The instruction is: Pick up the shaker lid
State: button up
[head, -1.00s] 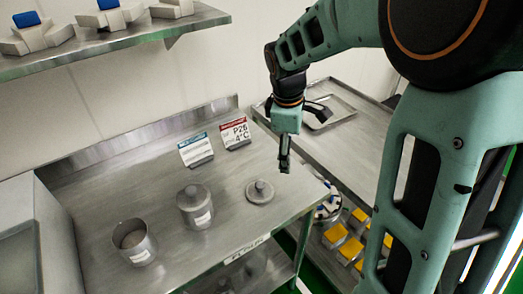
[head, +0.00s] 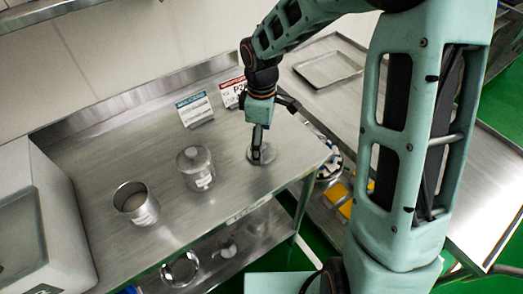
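The shaker lid (head: 269,151) is a round grey metal disc lying flat near the right end of the steel table. Its centre knob is hidden behind my gripper (head: 261,158). My gripper points down in front of and over the lid, its fingers seen nearly edge-on. I cannot tell whether the fingers are apart or whether they touch the knob. An open metal shaker (head: 136,203) with a white label stands at the left. A second metal shaker (head: 195,168), with its own lid on, stands between it and the loose lid.
Two sign cards, one blue-topped (head: 195,110) and one red-topped (head: 233,92), stand behind the lid near my wrist. A steel side table (head: 350,98) with a shallow tray (head: 328,67) is at the right. A white machine (head: 40,225) borders the left.

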aim_at(269, 152)
notch_tip(269, 152, down, 2)
jog(key=shift+f, duration=0.25)
jog(key=c, duration=1.2)
jog(key=shift+s, duration=0.1)
jog(key=c, duration=0.3)
jog(key=shift+c, duration=0.2)
